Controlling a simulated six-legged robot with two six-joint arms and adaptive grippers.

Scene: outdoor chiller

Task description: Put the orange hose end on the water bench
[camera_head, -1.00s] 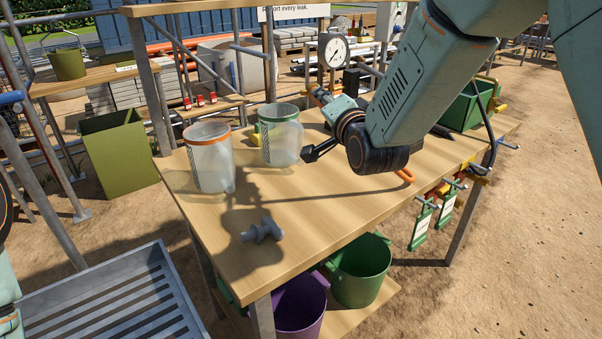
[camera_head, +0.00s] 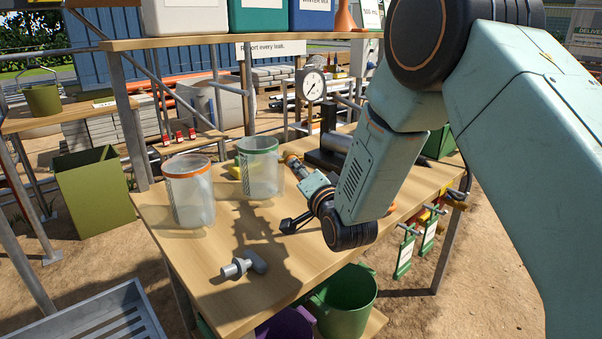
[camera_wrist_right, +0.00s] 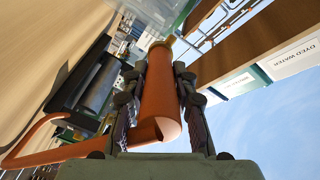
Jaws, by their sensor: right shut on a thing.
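The orange hose end (camera_wrist_right: 158,95) is between the two dark fingers of my right gripper (camera_wrist_right: 156,75), which is shut on it. Its brass-coloured tip points away from the palm, and the orange hose bends off to the left in the right wrist view. In the head view my right gripper (camera_head: 306,172) is over the wooden water bench (camera_head: 190,255), behind the clear jars' right side. My wrist hides much of the hose there, and I cannot tell whether the hose end touches the bench. My left gripper is out of view.
An orange-rimmed jar (camera_head: 188,195) and a green-rimmed jar (camera_head: 259,170) stand on the bench. A grey fitting (camera_head: 243,265) lies near its front. A pressure gauge (camera_head: 313,85) stands behind. Bare bench top lies between fitting and jars.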

